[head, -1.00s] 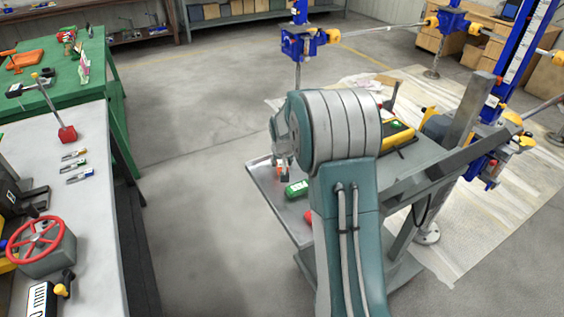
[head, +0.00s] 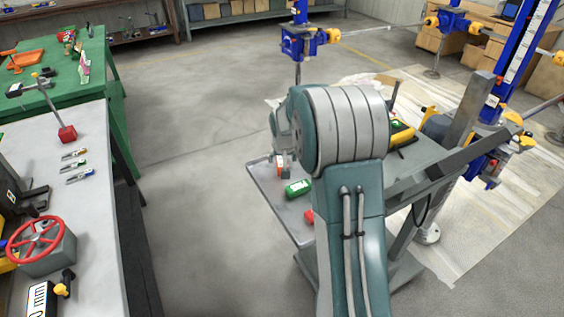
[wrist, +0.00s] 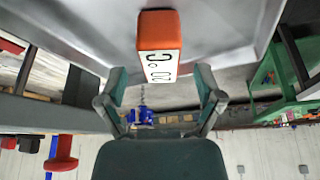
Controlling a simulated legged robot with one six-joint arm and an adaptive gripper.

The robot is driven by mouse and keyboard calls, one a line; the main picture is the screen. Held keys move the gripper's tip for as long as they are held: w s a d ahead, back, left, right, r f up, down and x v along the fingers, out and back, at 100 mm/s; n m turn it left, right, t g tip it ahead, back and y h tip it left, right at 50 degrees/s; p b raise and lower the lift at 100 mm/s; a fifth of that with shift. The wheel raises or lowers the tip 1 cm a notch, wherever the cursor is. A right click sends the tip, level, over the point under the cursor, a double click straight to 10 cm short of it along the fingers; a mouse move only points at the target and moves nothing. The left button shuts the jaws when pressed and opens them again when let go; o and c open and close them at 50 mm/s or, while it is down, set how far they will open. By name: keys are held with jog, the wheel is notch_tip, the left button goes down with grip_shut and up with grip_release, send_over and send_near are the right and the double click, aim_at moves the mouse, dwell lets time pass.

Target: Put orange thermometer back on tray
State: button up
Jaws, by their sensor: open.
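The orange thermometer (wrist: 158,30) has a white face reading 20 °C. In the wrist view it stands out against the grey tray (wrist: 232,32). My gripper (wrist: 160,80) is open, one finger on each side of the thermometer's near end, with visible gaps to both. In the head view a small orange part of the thermometer (head: 281,167) shows over the tray (head: 268,190), just below my wrist. I cannot tell whether the thermometer rests fully on the tray.
A green item (head: 298,188) and a partly hidden red item (head: 309,216) lie on the tray. A yellow device (head: 401,132) is behind my arm. Blue screw jacks (head: 303,42) stand beyond. A workbench (head: 100,200) is at left, with open floor between.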

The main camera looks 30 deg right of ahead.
jog(key=v, duration=1)
jog(key=s+a+r+n, duration=0.2)
jog(key=s+a+r, duration=0.65)
jog(key=s, duration=0.35)
jog(key=s+a+n, duration=0.1)
jog(key=s+a, duration=0.2)
jog(key=s, duration=0.6)
jog(key=s+a+f+n+t+y, duration=0.1)
jog(key=s+a, duration=0.3)
jog(key=s, duration=0.5)
jog(key=shift+f+y, duration=0.15)
jog(key=shift+y, duration=0.15)
jog(key=shift+d, duration=0.1)
